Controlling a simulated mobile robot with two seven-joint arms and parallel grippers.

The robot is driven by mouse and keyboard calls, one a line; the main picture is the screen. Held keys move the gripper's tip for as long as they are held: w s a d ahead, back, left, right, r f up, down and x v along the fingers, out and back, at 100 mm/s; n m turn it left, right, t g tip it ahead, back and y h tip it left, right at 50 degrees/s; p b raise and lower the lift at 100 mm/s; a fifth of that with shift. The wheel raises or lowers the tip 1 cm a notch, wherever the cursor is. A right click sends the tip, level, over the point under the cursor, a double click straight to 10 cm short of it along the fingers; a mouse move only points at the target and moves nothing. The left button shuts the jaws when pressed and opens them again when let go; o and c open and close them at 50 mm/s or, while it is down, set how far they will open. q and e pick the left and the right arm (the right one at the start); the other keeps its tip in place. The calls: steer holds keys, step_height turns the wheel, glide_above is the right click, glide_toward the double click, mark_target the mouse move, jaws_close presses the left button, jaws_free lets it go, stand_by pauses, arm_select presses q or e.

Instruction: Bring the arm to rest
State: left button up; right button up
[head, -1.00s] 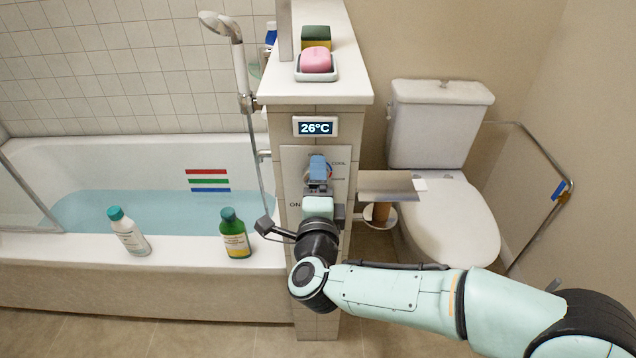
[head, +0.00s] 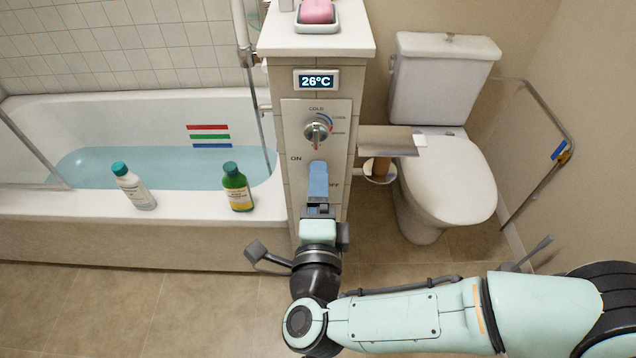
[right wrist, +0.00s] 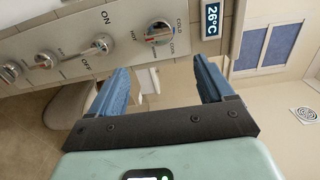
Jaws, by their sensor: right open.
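My right gripper (head: 318,168) is in front of the control panel on the tiled pillar, just below the temperature knob (head: 317,131) in the head view. Its blue fingers are apart with nothing between them, as the right wrist view (right wrist: 160,75) shows. The round metal knob also shows in the right wrist view (right wrist: 158,33), beyond the fingers and apart from them. My right arm comes in from the lower right. The lower panel is hidden behind the gripper in the head view. My left gripper is out of view.
The display (head: 316,80) reads 26°C. A white bottle (head: 134,188) and a green bottle (head: 237,188) stand on the bathtub (head: 120,225) rim. A toilet (head: 450,175), a paper holder (head: 385,141) and a wall rail (head: 545,105) are on the right. The floor in front is clear.

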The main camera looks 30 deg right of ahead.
stand_by(0.3)
